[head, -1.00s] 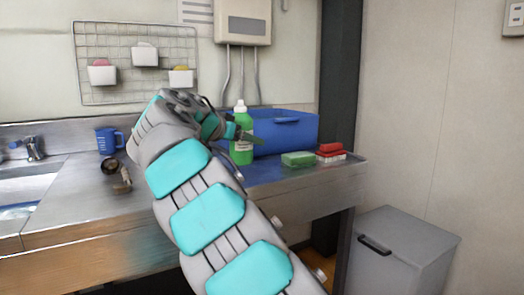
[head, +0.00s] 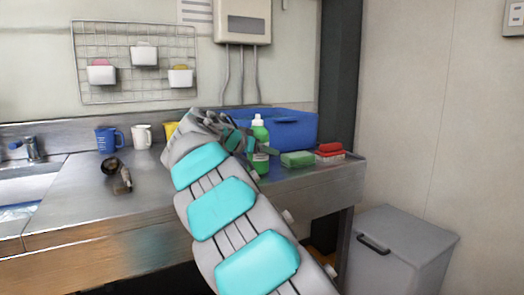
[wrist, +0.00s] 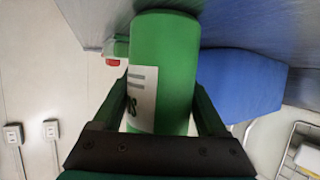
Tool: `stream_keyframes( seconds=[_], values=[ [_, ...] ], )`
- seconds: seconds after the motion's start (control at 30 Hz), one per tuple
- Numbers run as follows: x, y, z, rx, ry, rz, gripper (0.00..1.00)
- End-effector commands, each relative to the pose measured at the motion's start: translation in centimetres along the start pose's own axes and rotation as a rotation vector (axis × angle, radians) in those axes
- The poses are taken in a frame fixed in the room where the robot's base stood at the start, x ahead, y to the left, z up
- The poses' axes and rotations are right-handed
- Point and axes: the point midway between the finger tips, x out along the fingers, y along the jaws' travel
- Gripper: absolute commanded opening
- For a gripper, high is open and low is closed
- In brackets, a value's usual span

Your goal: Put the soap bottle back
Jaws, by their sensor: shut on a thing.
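The soap bottle (head: 260,150) is green with a white cap and a white label. It stands upright at the counter (head: 75,195), just in front of the blue bin. My gripper (head: 255,145) is at the bottle's side in the head view. In the wrist view the green bottle (wrist: 165,70) fills the space between the two fingers of my gripper (wrist: 160,115), and they are shut on it. I cannot tell whether the bottle's base touches the counter.
A blue bin (head: 292,130) stands behind the bottle. A green sponge (head: 297,159) and a red item (head: 330,149) lie to its right. A blue mug (head: 107,139), white mug (head: 141,136) and yellow item (head: 170,130) stand at the back left. A grey lidded box (head: 400,250) is below right.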

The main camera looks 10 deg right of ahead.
Motion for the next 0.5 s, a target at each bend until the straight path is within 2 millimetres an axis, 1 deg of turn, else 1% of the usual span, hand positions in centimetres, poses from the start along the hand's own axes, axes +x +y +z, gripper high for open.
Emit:
stream_keyframes(
  seconds=[0.13,0.27,0.3,0.5],
  values=[
    [-0.04,-0.01,-0.07,0.001,0.001,-0.001,0.0],
    [0.11,-0.02,0.28,0.0,0.001,-0.001,0.0],
    [0.12,-0.02,0.3,0.0,0.0,-0.001,0.76],
    [0.08,-0.01,0.21,0.0,0.0,-0.001,0.99]
  ],
)
